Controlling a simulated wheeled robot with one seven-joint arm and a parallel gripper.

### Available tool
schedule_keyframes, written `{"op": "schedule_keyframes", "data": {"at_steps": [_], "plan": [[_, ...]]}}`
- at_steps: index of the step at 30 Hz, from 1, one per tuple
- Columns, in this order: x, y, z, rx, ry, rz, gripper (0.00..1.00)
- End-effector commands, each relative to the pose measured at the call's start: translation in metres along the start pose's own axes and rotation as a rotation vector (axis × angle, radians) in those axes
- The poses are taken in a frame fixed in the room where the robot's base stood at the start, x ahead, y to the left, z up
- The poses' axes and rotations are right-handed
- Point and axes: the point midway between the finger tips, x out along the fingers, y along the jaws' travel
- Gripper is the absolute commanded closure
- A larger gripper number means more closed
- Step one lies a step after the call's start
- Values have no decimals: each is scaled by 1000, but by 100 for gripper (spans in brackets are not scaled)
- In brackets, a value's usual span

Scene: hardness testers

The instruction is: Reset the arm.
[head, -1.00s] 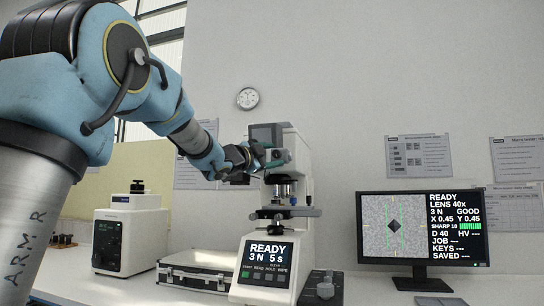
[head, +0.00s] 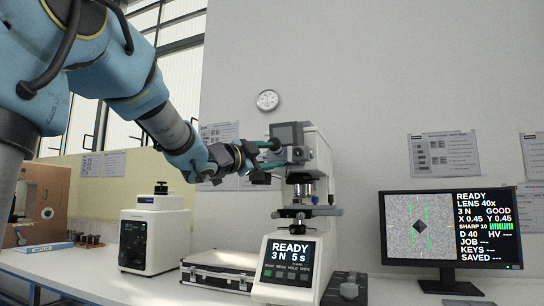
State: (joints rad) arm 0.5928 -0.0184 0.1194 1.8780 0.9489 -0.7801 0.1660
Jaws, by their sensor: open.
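My gripper (head: 268,161) is in the middle of the head view, beside the upper head of the hardness tester (head: 313,160). Its teal fingers point right, close to the tester's upper housing; I cannot tell whether they touch it. It appears open, and I see nothing held in it. The tester's front panel (head: 290,261) reads READY, 3 N, 5 s. The monitor (head: 450,230) on the right shows a dark diamond mark between green lines, with READY, LENS 40x and GOOD.
A second white machine (head: 154,236) stands left on the bench, with a silver case (head: 217,270) between it and the tester. A dark control knob unit (head: 346,288) sits right of the tester. A brown cabinet (head: 43,203) is at far left. A clock (head: 267,100) hangs on the wall.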

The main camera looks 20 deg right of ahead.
Motion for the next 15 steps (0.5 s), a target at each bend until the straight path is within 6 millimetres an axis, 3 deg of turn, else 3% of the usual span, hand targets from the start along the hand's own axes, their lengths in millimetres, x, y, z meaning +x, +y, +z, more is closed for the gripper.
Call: {"op": "schedule_keyframes", "data": {"at_steps": [10, 13, 15], "plan": [[-2, 2, 7, -13, -22, -1, 37], [-10, 9, 36, -67, -111, -6, 37], [-24, 19, 71, -133, -220, -13, 37]]}}
